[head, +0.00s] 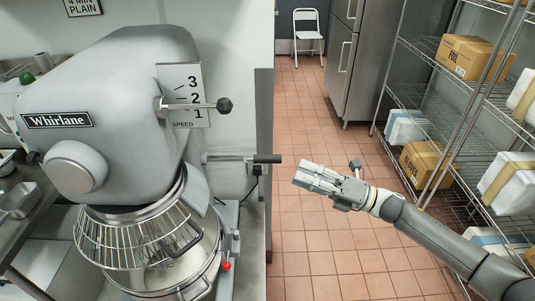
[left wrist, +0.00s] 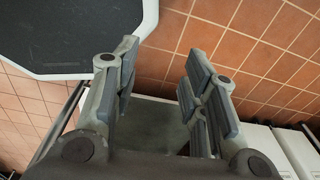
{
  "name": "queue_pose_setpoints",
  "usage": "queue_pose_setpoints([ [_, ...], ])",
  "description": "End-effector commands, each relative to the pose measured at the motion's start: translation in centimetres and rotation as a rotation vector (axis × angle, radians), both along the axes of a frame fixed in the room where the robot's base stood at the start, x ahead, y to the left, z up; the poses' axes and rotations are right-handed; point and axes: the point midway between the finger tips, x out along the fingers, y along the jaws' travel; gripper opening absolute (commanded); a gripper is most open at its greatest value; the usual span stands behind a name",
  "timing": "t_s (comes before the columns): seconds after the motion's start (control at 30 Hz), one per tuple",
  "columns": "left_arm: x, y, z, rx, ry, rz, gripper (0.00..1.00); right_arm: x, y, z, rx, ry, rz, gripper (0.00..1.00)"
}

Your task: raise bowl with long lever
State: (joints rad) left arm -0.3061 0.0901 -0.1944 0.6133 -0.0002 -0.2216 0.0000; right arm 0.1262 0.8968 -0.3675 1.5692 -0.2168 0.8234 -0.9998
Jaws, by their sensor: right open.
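The grey Whirlane mixer (head: 110,85) fills the left of the head view. A long lever (head: 266,159) with a black grip sticks out level to the right from its side, below the speed panel. The metal bowl (head: 200,275) sits low under the mixer head, partly hidden by the wire guard (head: 125,240). My right gripper (head: 312,177) is open and empty, pointing left, just right of the lever grip and apart from it in the picture. My left gripper (left wrist: 160,62) shows only in the left wrist view, with fingers apart and nothing between them.
A shorter speed lever (head: 224,105) with a black knob is above the long lever. A red knob (head: 226,266) is beside the bowl. Wire shelves (head: 425,95) with boxes stand on the right. The tiled floor (head: 310,120) between is clear.

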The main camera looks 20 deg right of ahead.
Motion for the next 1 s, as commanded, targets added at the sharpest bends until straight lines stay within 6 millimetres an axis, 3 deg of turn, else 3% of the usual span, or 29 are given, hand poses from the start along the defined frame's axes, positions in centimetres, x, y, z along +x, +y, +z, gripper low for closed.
queue_pose_setpoints([
  [0.5, 1.2, -1.7, 4.2, -0.021, -0.020, -0.004, 0.40, 5.0, 7.0, 2.2, 0.005, 0.003, -0.003, 0.42],
  [0.97, 0.9, -1.1, 4.4, -0.014, -0.015, -0.003, 0.40, 5.8, 8.0, 2.0, 0.004, 0.005, -0.005, 0.42],
  [1.0, 0.9, -1.0, 4.4, -0.013, -0.014, -0.003, 0.40, 5.8, 8.0, 2.0, 0.004, 0.005, -0.005, 0.36],
])
